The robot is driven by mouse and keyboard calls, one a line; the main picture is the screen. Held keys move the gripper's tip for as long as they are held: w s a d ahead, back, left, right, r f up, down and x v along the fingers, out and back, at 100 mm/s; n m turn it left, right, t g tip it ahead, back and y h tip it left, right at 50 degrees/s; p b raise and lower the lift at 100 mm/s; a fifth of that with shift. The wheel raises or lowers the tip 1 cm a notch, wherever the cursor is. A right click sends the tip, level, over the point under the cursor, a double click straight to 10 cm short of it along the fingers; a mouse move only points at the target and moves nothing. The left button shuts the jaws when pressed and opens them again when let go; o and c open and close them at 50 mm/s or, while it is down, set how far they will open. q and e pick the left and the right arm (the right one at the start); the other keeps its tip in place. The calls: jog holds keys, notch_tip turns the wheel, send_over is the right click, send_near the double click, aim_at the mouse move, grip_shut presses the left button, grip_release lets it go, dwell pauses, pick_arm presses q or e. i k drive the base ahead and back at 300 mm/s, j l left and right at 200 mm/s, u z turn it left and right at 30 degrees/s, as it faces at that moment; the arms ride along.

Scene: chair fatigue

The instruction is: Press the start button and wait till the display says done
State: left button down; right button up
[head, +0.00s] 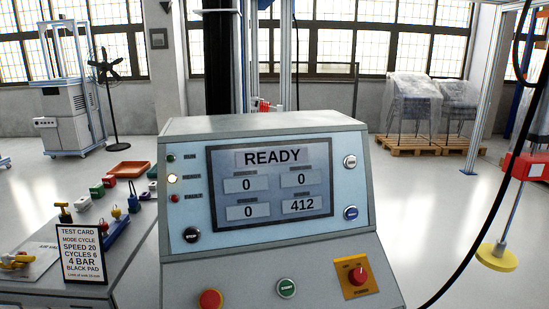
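The grey control console (185,127) stands close in front of me. Its display (272,158) reads READY, with boxes below showing 0, 0, 0 and 412. A round green button (287,288), whose small label looks like START, sits low on the sloped front panel. On the left of the screen, the middle lamp (172,178) glows yellow-white; the RUN lamp (171,157) above and the red lamp (174,198) below look unlit. Neither of my grippers is in view.
A red mushroom button (210,299) and a red knob on a yellow plate (357,276) flank the green button. A black button (192,235) is beside the screen. A test card (83,255) stands on the left bench. A cable hangs at right.

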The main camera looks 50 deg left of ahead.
aim_at(286, 287)
jog(key=u, duration=1.45)
